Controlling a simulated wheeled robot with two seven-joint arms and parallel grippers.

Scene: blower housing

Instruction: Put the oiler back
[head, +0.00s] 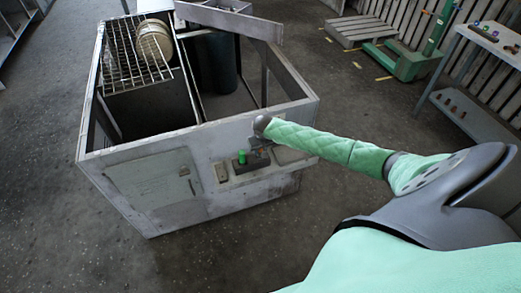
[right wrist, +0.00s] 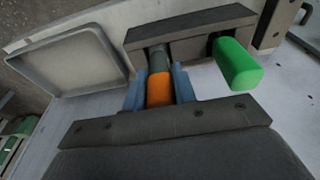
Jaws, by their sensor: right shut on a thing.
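My right gripper (head: 257,146) is at the front panel of the housing (head: 225,143), its arm coming in from the right. In the right wrist view its blue fingers (right wrist: 160,88) are shut on an orange cylinder (right wrist: 159,91) with a grey end. The grey end meets a dark holder (right wrist: 195,35); whether it is seated or only touching, I cannot tell. A green cylinder (right wrist: 238,64) sits in the same holder beside it; it also shows in the head view (head: 242,157). Which one is the oiler is not clear. My left gripper is not in view.
The housing is open on top, with a wire grate (head: 125,60), a white reel (head: 154,42) and a dark bin (head: 213,62). A grey tray (right wrist: 78,62) is left of the holder. A side table (head: 490,42) and pallet (head: 360,32) stand behind. The floor at left is clear.

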